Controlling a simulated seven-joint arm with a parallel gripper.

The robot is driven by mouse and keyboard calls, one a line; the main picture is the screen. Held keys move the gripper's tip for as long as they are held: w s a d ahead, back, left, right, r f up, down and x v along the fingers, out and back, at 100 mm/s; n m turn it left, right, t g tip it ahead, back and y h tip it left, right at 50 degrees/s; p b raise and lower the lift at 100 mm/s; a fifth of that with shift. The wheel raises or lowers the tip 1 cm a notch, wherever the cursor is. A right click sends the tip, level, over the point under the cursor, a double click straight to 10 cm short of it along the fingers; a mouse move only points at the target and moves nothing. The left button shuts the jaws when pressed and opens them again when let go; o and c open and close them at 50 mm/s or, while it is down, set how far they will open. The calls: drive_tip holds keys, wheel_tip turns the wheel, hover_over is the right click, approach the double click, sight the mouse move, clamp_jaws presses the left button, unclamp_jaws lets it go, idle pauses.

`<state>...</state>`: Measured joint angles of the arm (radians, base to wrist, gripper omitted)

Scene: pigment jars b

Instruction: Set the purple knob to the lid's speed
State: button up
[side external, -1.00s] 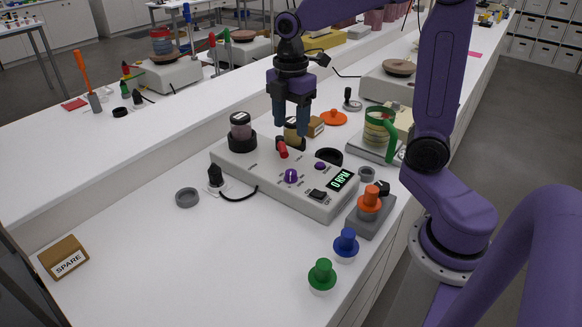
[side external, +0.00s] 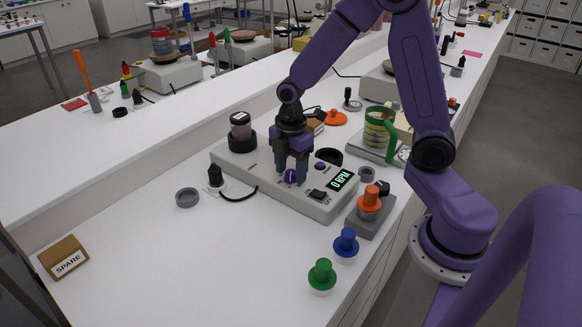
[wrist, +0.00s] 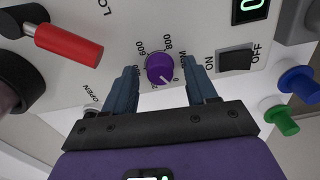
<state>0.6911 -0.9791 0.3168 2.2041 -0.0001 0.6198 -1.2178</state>
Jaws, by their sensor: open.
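The purple knob (side external: 290,177) is on the grey control box (side external: 240,172). In the wrist view the knob (wrist: 160,68) sits between my two fingers, with a gap on each side. Its white pointer mark faces the 0 on the printed dial, where 600 and 800 are also readable. My gripper (side external: 292,181) is open and points down, its fingertips around the knob. The display (side external: 342,180) reads 0 RPM. A jar (side external: 240,131) with a lid (side external: 240,118) stands in a dark holder at the box's left end; the lid's writing is too small to read.
A red lever handle (wrist: 70,45) lies left of the knob, and an ON/OFF switch (wrist: 235,60) lies to its right. Orange (side external: 369,198), blue (side external: 346,242) and green (side external: 322,274) knobbed pieces stand in front at the right. The front left counter is mostly clear.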

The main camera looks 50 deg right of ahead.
drive_tip(key=c, duration=1.1)
drive_tip(key=shift+o, duration=0.2)
drive_tip(key=shift+m, duration=0.3)
drive_tip(key=m, duration=0.5)
drive_tip(key=shift+m, duration=0.3)
drive_tip(key=m, duration=1.1)
drive_tip(key=shift+m, duration=0.3)
drive_tip(key=m, duration=0.5)
drive_tip(key=shift+m, duration=0.4)
